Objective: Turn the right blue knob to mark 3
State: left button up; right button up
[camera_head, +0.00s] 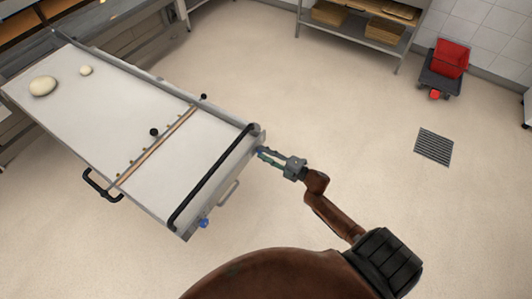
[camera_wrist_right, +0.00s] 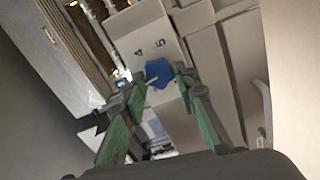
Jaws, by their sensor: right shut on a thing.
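The right blue knob (camera_wrist_right: 158,72) sits on a pale panel (camera_wrist_right: 150,30) in the right wrist view, between my right gripper's green-grey fingers. The figures 4 and 5 show on the panel beside it; I cannot make out a mark 3 or the knob's exact setting. In the head view my right gripper (camera_head: 264,153) reaches the right end of the table's front edge, shut on this knob, which is mostly hidden there. A second blue knob (camera_head: 204,223) sits at the other end of that edge. My left gripper is not in view.
The long white-topped table (camera_head: 207,146) carries a black bar (camera_head: 212,178), and two pale dough pieces (camera_head: 42,86) lie at its far end. A pale handle (camera_head: 228,193) sticks out between the knobs. A red bucket cart (camera_head: 449,62) and shelves stand far off. The floor nearby is clear.

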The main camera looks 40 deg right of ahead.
jog(key=shift+d+r+m+p, duration=0.1)
jog(key=shift+m+p, duration=0.2)
jog(key=shift+m, duration=0.4)
jog(key=o, duration=1.2)
jog(key=shift+c, duration=0.2)
jog(key=v, duration=1.2)
